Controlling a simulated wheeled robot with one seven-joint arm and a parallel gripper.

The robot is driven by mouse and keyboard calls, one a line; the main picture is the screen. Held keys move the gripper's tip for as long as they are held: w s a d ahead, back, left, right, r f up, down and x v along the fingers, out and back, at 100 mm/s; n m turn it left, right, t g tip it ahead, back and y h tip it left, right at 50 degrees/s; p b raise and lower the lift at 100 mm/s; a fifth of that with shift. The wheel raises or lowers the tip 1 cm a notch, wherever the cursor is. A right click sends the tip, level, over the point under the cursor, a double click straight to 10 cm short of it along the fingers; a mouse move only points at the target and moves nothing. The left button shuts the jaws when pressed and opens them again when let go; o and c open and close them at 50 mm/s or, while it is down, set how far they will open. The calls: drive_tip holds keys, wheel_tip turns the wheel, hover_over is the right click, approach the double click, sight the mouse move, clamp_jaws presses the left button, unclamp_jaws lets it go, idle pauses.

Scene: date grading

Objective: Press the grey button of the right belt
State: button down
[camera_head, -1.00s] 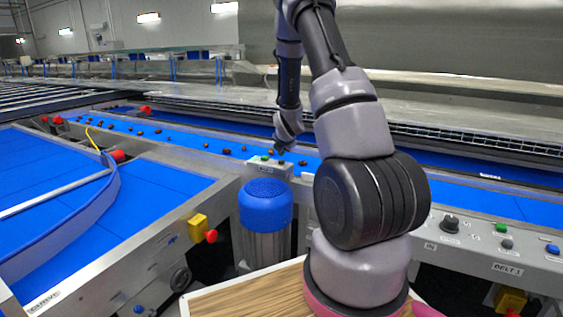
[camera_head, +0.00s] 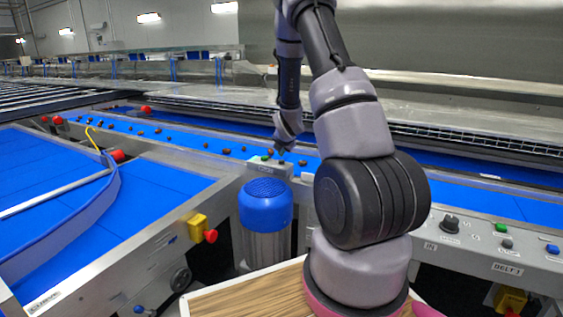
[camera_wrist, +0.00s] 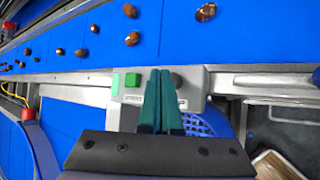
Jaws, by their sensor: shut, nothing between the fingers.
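A small grey control box (camera_head: 270,169) stands at the near edge of the long blue belt (camera_head: 190,138). In the wrist view the box (camera_wrist: 192,92) carries a green button (camera_wrist: 132,80) at its left and a round grey button (camera_wrist: 178,80) at its right. My gripper (camera_head: 281,151) is at the box in the head view. In the wrist view its two green fingers (camera_wrist: 160,74) are shut together and empty. The tips lie between the two buttons, just left of the grey one and partly covering it. I cannot tell whether they touch the box.
A blue-topped cylinder (camera_head: 265,205) stands under the box. Several brown dates lie on the belt. A panel at right has a green button (camera_head: 501,228), a grey button (camera_head: 506,244) and a blue button (camera_head: 552,249). A red knob (camera_head: 210,236) juts out at left.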

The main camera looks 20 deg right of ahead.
drive_tip(key=shift+f, duration=0.1)
drive_tip(key=shift+f, duration=0.3)
drive_tip(key=shift+f, duration=0.45)
idle(0.6)
idle(0.4)
drive_tip(key=shift+r, duration=3.4)
